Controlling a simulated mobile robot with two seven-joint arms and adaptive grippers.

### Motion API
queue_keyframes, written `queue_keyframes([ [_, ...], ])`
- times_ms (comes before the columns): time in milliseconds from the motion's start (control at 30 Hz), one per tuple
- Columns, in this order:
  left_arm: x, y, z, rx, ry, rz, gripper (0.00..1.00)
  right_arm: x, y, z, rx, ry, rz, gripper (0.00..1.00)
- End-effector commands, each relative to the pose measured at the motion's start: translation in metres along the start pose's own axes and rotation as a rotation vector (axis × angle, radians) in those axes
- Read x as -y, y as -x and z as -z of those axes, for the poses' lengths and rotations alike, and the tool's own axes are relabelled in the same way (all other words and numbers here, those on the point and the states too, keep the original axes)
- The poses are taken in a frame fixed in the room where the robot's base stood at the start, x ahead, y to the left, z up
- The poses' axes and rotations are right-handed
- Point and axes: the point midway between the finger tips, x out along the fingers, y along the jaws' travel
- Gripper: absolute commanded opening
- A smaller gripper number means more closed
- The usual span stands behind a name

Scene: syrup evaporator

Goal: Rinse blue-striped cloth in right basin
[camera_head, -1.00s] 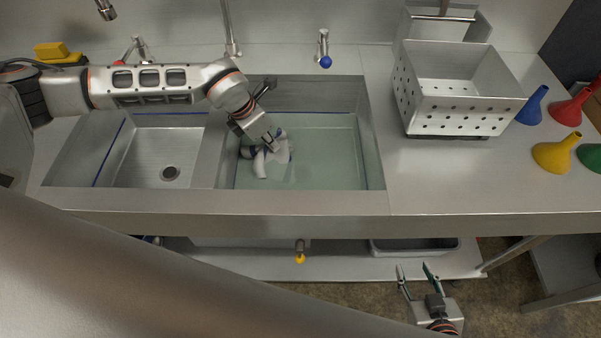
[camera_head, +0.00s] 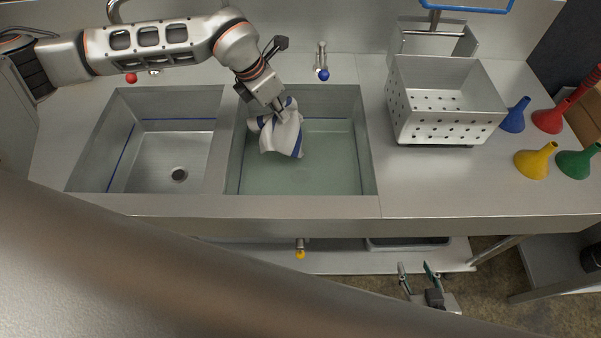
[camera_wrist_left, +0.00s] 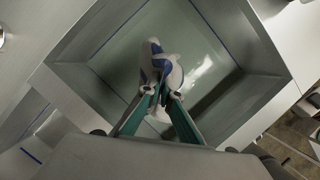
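The blue-striped cloth (camera_head: 281,132) is white with blue bands and hangs bunched from my left gripper (camera_head: 279,108). The gripper is shut on its upper part, above the left side of the right basin (camera_head: 370,165). The right basin holds greenish water with a blue line round its wall. In the left wrist view the cloth (camera_wrist_left: 160,68) sits between and beyond the green-sided fingers (camera_wrist_left: 168,95); I cannot tell whether its lower end touches the water. My right gripper (camera_head: 416,268) is open and empty, low in front of the counter.
The left basin (camera_head: 150,165) is empty, with a drain. A perforated metal box (camera_head: 445,115) stands right of the basins, with blue (camera_head: 515,115), red (camera_head: 549,120), yellow (camera_head: 535,160) and green (camera_head: 577,162) funnels beyond it. A blue-knobbed tap (camera_head: 322,65) stands behind the right basin.

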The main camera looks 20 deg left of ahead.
Motion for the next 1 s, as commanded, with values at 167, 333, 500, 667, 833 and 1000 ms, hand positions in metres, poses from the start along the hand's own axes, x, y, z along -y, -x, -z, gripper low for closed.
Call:
queue_keyframes([
  [167, 0.004, 0.026, -0.015, 0.003, -0.002, 0.0, 0.0, 0.0, 0.0, 0.0, -0.001, 0.0, 0.0, 0.4],
  [333, 0.007, 0.05, -0.029, 0.003, -0.002, -0.001, 0.0, 0.0, 0.0, 0.0, -0.001, 0.0, 0.0, 0.4],
  [500, 0.01, 0.074, -0.042, 0.003, -0.001, -0.001, 0.0, 0.0, 0.0, 0.0, -0.002, 0.0, 0.0, 0.4],
  [667, 0.013, 0.097, -0.055, 0.003, -0.001, -0.001, 0.0, 0.0, 0.0, 0.0, -0.001, 0.0, 0.0, 0.4],
  [833, 0.016, 0.12, -0.068, 0.002, -0.002, -0.001, 0.0, 0.0, 0.0, 0.0, -0.001, 0.0, 0.0, 0.4],
  [1000, 0.019, 0.144, -0.081, 0.003, -0.001, -0.001, 0.0, 0.0, 0.0, 0.0, 0.001, -0.001, -0.001, 0.4],
])
